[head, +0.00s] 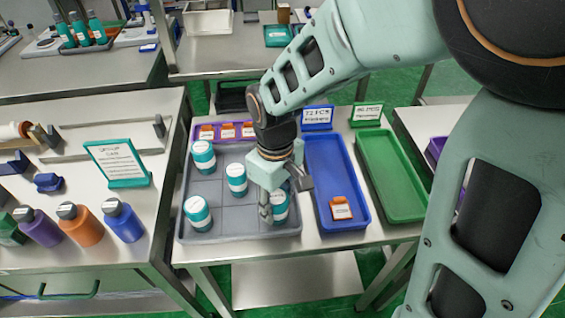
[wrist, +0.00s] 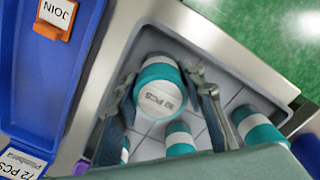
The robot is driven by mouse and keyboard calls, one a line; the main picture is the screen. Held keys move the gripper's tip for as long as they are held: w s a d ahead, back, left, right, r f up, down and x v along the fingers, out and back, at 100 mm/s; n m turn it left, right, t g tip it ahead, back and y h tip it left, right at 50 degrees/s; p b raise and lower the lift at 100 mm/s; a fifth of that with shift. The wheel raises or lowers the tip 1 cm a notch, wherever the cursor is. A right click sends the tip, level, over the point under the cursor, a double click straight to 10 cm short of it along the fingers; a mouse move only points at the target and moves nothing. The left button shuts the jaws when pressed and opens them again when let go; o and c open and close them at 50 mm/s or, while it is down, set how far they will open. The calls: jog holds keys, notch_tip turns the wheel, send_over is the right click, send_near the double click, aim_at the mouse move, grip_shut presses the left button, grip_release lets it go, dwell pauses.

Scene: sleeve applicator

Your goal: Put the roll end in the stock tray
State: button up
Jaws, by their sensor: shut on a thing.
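My gripper (head: 280,196) is over the front right of the grey divided tray (head: 215,233). Its fingers are shut on a teal-and-white roll (head: 280,211). In the wrist view this roll (wrist: 158,92) sits between the two fingers (wrist: 166,96), and its white top carries a printed "PCS" count that I cannot read surely. I cannot tell whether the roll touches the tray floor. Several similar rolls (head: 202,154) stand in the same tray. A blue tray (head: 323,170) with a "72 PCS" sign (head: 317,117) and an empty green tray (head: 390,175) with its own sign (head: 367,114) stand to the right.
An orange-and-white card holder (head: 340,208) marked "JOIN" lies in the blue tray. A purple tray (head: 196,132) with orange-topped cards is behind the grey one. Coloured bottles (head: 82,225) and a teal sign (head: 118,163) stand on the left bench. Most of the blue tray is clear.

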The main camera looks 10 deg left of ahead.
jog(key=shift+f, duration=0.15)
jog(key=o, duration=1.2)
notch_tip(320, 180, up, 12)
jog(key=shift+r+p, duration=0.25)
jog(key=shift+p, duration=0.5)
